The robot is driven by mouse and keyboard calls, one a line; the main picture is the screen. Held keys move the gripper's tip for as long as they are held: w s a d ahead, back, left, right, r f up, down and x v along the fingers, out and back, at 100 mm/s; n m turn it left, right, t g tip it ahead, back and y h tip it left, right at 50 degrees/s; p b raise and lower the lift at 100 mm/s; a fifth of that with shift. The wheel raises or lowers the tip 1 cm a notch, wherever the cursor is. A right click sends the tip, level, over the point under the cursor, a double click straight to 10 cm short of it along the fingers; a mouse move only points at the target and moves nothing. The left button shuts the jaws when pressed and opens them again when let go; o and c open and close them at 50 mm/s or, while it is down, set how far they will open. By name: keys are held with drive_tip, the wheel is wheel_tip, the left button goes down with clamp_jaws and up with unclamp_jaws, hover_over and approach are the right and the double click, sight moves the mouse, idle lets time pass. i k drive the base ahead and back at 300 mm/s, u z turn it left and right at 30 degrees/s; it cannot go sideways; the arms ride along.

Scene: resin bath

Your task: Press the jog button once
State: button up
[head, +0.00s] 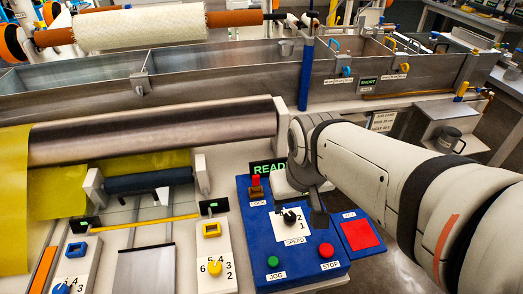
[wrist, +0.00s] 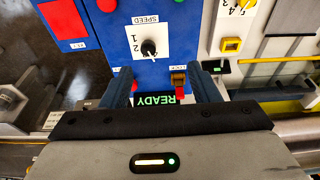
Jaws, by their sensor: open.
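The green jog button (head: 273,261) is at the front left of the blue control panel (head: 302,272), above its JOG label. In the wrist view a small part of the green button (wrist: 179,2) shows at the top edge. My gripper (wrist: 163,82) is open and empty, its two dark fingers apart over the panel's back edge near the READY display (wrist: 158,100). In the head view my arm hides most of the gripper; it is behind and right of the jog button, apart from it.
Also on the panel are a red STOP button (head: 326,250), a speed knob (head: 289,217), a red LOCK switch (head: 256,187) and a red pad (head: 359,235). A metal roller (head: 150,135) and yellow sheet (head: 60,190) lie left. Knob boxes (head: 213,252) stand left of the panel.

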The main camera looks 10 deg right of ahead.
sight(273, 260)
drive_tip(key=z, duration=0.35)
drive_tip(key=k, duration=0.9)
drive_tip(key=u, duration=0.3)
drive_tip(key=i, duration=0.5)
drive_tip(key=u, duration=0.05)
